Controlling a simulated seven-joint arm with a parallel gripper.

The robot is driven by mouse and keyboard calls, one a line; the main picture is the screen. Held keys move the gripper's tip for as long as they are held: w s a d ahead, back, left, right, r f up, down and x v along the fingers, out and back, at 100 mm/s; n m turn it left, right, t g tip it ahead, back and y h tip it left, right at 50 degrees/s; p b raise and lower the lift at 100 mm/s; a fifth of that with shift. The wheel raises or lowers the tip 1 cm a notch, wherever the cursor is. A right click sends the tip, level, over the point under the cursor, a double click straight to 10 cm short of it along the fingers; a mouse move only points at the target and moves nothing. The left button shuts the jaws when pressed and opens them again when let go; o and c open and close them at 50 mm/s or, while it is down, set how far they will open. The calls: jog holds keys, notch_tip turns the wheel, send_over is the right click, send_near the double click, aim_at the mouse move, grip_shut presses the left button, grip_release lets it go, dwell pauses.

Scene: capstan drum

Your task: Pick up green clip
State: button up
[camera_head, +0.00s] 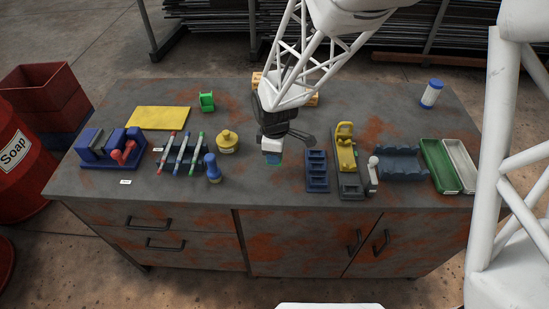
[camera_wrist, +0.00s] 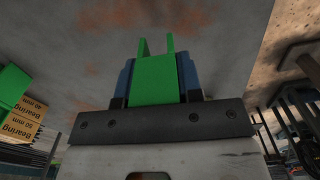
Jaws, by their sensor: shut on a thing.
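My gripper (camera_head: 271,147) is above the middle of the workbench (camera_head: 270,190) in the head view, pointing down. In the wrist view my gripper (camera_wrist: 154,82) has its two blue fingers shut on a bright green clip (camera_wrist: 155,79). The clip has a flat body with two upright prongs, and the fingers press on its left and right sides. In the head view only a small greenish patch shows below the fingers, and the clip is mostly hidden. The wrist view shows grey, rusty surface beyond the clip, with no contact visible.
A small green object (camera_head: 206,101) stands at the back left of the bench. A yellow pot (camera_head: 227,141) and a blue stamp-like piece (camera_head: 212,168) lie left of my gripper. A blue tray (camera_head: 317,171) and a yellow tool (camera_head: 346,148) lie right. Bearing boxes (camera_wrist: 22,128) show in the wrist view.

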jog(key=s+d, duration=0.2)
jog(key=s, duration=0.5)
jog(key=s+d+r, duration=0.1)
jog(key=s+d, duration=0.2)
jog(key=s, duration=0.5)
jog(key=shift+d+r, duration=0.3)
jog(key=shift+d, duration=0.05)
jog(key=shift+w, duration=0.1)
jog(key=w+a+r, duration=0.3)
jog(key=w+a, duration=0.9)
jog(key=w+a+r, duration=0.3)
jog(key=w+a, duration=0.8)
jog(key=w, duration=0.1)
jog(key=w+a, duration=0.4)
jog(key=a, duration=0.6)
jog(key=w+a+n, duration=0.1)
jog(key=w+a, duration=0.4)
jog(key=a, duration=0.5)
jog(key=w+a, duration=0.4)
jog(key=a, duration=0.6)
jog(key=shift+w, duration=0.35)
